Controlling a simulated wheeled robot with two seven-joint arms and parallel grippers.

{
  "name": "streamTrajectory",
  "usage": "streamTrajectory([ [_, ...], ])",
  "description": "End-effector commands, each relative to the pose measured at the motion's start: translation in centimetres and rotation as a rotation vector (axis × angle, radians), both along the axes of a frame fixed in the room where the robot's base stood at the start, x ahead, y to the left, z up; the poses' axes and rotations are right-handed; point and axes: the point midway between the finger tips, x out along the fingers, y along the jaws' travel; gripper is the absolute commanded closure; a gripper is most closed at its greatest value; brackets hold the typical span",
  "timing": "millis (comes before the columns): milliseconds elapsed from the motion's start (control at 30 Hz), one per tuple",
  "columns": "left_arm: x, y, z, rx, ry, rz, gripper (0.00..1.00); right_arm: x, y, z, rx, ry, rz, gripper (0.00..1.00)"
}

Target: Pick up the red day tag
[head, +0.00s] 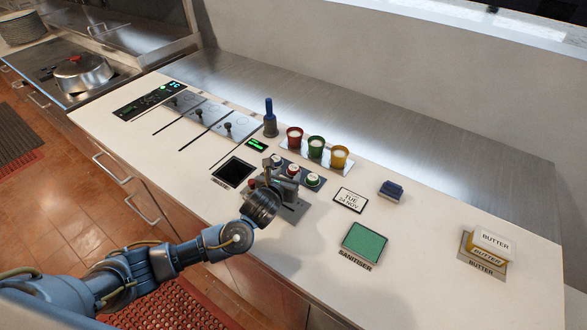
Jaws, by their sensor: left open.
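Small round pieces with pale tops sit in a row on a dark holder on the white counter in the head view. A red-sided piece (293,171) is in the middle, a green one (312,181) is at the right, and another reddish one (276,160) is at the far left. I cannot tell which is the day tag. My left gripper (271,170) is open, just in front of this row and pointing at it. It hides part of the holder. A small red patch (251,185) shows beside the gripper. My right gripper is not in view.
Red (294,137), green (316,146) and yellow (339,157) cups stand behind the row. A date card (350,200) reading TUE 24 NOV, a blue block (391,190), a green sanitiser pad (365,242) and butter packs (493,243) lie to the right. The front right counter is clear.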

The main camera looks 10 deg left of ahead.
Motion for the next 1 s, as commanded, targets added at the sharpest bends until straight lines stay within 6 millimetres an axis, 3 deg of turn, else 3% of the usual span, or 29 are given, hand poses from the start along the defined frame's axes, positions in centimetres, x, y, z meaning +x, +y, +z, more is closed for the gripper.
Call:
streamTrajectory([
  [233, 3.2, -0.6, -0.7, 0.0, 0.0, 0.002, 0.54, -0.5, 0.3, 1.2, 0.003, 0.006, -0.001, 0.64],
  [567, 3.7, -0.7, -1.2, 0.0, 0.001, -0.001, 0.54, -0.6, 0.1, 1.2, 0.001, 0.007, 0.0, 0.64],
  [833, 3.7, -0.7, -1.2, 0.0, 0.001, -0.001, 0.87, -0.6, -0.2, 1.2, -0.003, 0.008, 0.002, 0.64],
  [1000, 3.7, -0.7, -1.2, 0.0, 0.0, -0.001, 0.88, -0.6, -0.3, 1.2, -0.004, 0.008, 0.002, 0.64],
])
